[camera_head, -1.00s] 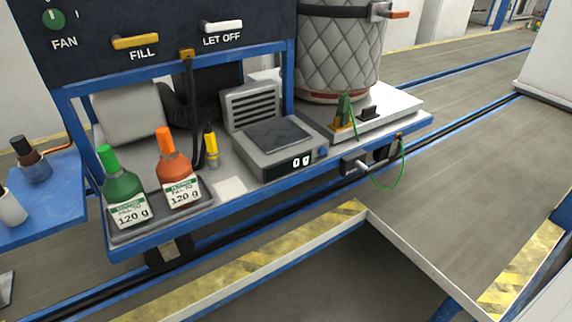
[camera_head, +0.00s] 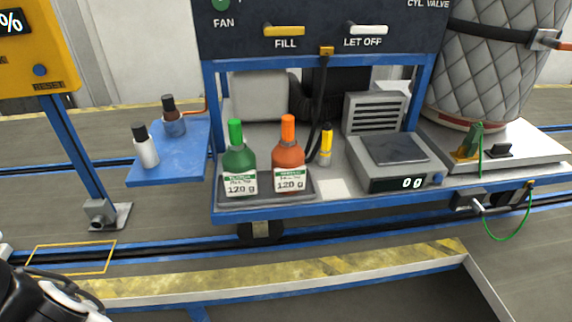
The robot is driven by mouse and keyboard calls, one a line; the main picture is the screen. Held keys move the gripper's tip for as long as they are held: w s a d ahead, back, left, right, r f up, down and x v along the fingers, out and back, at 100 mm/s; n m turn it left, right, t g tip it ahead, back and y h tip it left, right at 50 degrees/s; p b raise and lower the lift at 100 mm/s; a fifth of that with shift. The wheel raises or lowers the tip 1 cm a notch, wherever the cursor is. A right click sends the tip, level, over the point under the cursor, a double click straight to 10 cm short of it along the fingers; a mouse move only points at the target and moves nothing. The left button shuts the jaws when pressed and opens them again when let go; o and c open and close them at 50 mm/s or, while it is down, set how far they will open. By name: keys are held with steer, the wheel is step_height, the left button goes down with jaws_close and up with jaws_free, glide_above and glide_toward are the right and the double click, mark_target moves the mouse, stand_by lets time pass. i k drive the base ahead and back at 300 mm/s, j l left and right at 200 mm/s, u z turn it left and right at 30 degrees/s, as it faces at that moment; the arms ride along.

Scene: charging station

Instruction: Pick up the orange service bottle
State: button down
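The orange service bottle (camera_head: 289,158) stands upright in a shallow dark tray (camera_head: 265,196) on the station's lower shelf. It has an orange cap and a white label reading 120 g. A green bottle (camera_head: 240,162) with a similar label stands just to its left in the same tray. A small yellow bottle (camera_head: 325,146) with a black top stands to its right, behind the tray's corner. Nothing covers the orange bottle's front. A black and white part of my arm shows at the lower left corner. My gripper's fingers are not in view.
A scale (camera_head: 392,163) reading 0 stands right of the tray. A black hose hangs behind the bottles. A blue side shelf (camera_head: 155,176) at left holds a white bottle and a dark bottle. A yellow-striped edge (camera_head: 290,272) runs along the front. A yellow post-mounted box (camera_head: 38,60) stands at far left.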

mark_target(288, 169)
steer(key=i+l+u, duration=0.65)
steer(key=i+l, duration=0.05)
steer(key=i, duration=0.05)
